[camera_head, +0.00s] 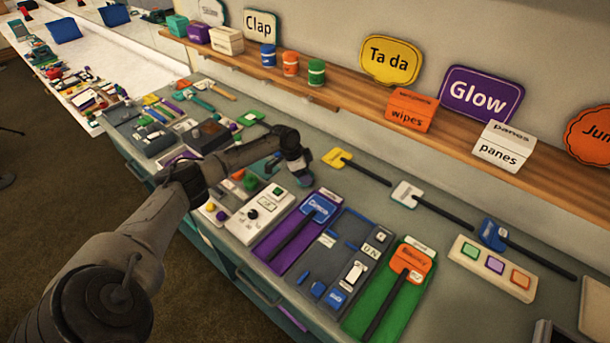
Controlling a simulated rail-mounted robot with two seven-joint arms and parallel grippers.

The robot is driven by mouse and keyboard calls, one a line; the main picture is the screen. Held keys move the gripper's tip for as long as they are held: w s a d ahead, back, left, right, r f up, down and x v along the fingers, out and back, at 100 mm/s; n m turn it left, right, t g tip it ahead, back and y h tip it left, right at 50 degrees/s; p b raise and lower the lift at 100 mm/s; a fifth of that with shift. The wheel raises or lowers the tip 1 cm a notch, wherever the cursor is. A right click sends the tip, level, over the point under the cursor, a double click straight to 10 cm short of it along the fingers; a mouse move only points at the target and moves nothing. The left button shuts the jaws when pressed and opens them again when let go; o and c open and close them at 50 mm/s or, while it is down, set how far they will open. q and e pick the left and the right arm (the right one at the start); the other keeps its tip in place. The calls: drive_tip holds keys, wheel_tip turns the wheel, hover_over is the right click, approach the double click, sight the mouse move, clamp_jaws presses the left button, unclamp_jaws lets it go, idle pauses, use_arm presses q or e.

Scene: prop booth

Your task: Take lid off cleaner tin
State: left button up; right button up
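Three small tins with white bands stand on the wooden shelf: a blue tin (268,55), an orange tin (290,63) and a green tin (316,72). All three look upright and covered on top. No label on them is readable, so I cannot tell which, if any, is the cleaner tin. My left gripper (304,179) points down over the counter, in front of and below the tins and apart from them. It is small and dark, and its fingers cannot be made out. My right gripper is not in view.
The shelf (345,103) also holds an orange wipes box (411,110), a white panes box (504,146) and several word signs. Long-handled tools, including a yellow-headed one (338,158), lie behind the counter's switch panels. A three-button strip (492,268) lies at right.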

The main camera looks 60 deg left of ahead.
use_arm(q)
drive_tip(key=c, duration=0.4)
drive_tip(key=shift+c, duration=0.2)
